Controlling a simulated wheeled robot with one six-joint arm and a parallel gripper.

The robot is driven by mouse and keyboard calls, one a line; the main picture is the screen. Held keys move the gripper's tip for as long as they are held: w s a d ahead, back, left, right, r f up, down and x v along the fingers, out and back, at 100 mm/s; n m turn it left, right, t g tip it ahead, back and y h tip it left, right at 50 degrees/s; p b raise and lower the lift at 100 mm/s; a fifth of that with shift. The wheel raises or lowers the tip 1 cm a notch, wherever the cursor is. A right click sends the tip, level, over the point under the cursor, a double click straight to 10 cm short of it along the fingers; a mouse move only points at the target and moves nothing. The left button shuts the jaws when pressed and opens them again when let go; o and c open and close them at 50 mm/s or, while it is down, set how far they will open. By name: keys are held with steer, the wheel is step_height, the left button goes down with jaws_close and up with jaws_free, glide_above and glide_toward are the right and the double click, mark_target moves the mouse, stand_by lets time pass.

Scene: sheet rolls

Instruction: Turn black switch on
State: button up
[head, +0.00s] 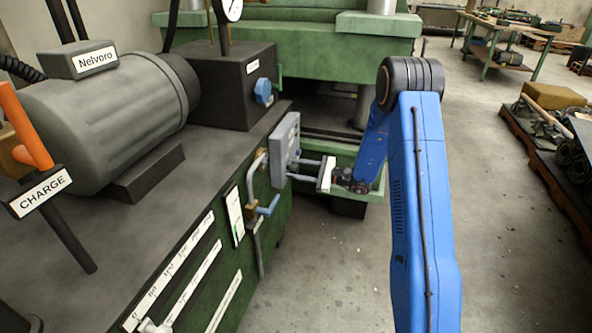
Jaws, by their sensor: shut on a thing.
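A grey switch box (285,138) is mounted on the side of the green machine cabinet, in the middle of the head view. My gripper (297,168) reaches it from the right, its two pale fingers pointing left at the lower part of the box face. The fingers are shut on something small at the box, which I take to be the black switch. The switch itself is hidden by the box edge and the fingers, so its position cannot be told.
A grey motor (100,120) and a black block with a blue knob (263,91) stand on the cabinet top. An orange-handled lever (25,125) is at the left. Pipes with a blue handle (268,206) run below the box. Open floor (510,240) lies right of my arm.

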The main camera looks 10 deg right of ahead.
steer(key=m, duration=1.3)
steer(key=shift+d, duration=0.1)
steer(key=shift+w+m, duration=0.1)
steer(key=shift+m, duration=2.1)
steer(key=o, duration=1.1)
steer(key=v, duration=1.7)
steer(key=shift+d, duration=0.25)
